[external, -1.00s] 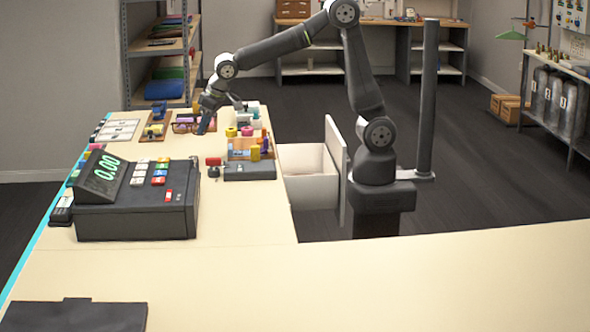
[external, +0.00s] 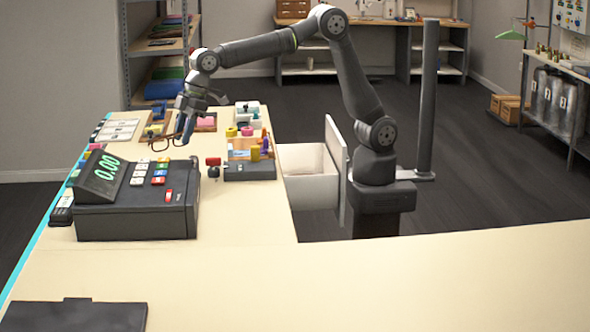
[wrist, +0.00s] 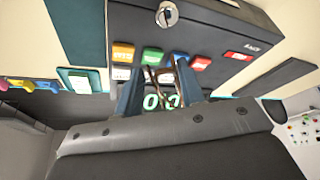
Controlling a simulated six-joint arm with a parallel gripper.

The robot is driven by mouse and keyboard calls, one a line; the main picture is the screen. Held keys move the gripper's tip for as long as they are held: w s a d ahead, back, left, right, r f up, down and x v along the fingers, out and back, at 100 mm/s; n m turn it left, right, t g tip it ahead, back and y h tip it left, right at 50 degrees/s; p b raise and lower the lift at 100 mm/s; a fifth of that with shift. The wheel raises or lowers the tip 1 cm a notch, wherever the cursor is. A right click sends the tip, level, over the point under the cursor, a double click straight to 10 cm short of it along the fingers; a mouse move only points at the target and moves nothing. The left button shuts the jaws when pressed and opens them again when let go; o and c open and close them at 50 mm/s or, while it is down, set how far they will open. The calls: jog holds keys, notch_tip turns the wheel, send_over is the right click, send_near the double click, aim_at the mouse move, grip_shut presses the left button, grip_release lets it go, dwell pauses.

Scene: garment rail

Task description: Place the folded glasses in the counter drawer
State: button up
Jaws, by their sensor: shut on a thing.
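The folded glasses (external: 162,142) have thin brown frames and hang from my gripper (external: 187,132) in the external view. My gripper is shut on them and holds them in the air above the counter, just behind the cash register. In the wrist view the glasses (wrist: 165,82) show between the two blue-grey fingers, partly hidden by them. The counter drawer (external: 308,190) is white and stands open at the counter's right side, beside my base. The part of its inside that shows looks empty.
A black cash register (external: 138,215) with coloured keys stands on the counter, close in front of my gripper. A wooden tray of small coloured items (external: 250,152) sits between my gripper and the drawer. The near counter (external: 350,275) is mostly clear.

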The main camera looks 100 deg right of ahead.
jog(key=s+a+n+g+y, duration=0.1)
jog(key=s+a+n, duration=0.3)
jog(key=a, duration=0.7)
jog(key=s+a+n+g, duration=0.2)
jog(key=s+a+n, duration=0.25)
jog(key=a, duration=0.65)
jog(key=s+a+n+g+y, duration=0.1)
jog(key=s+a+n, duration=0.3)
jog(key=a, duration=0.6)
jog(key=shift+n, duration=0.35)
jog(key=f, duration=0.4)
jog(key=w+f, duration=0.1)
jog(key=shift+a+f, duration=0.1)
jog(key=shift+f, duration=0.3)
jog(key=shift+s, duration=0.1)
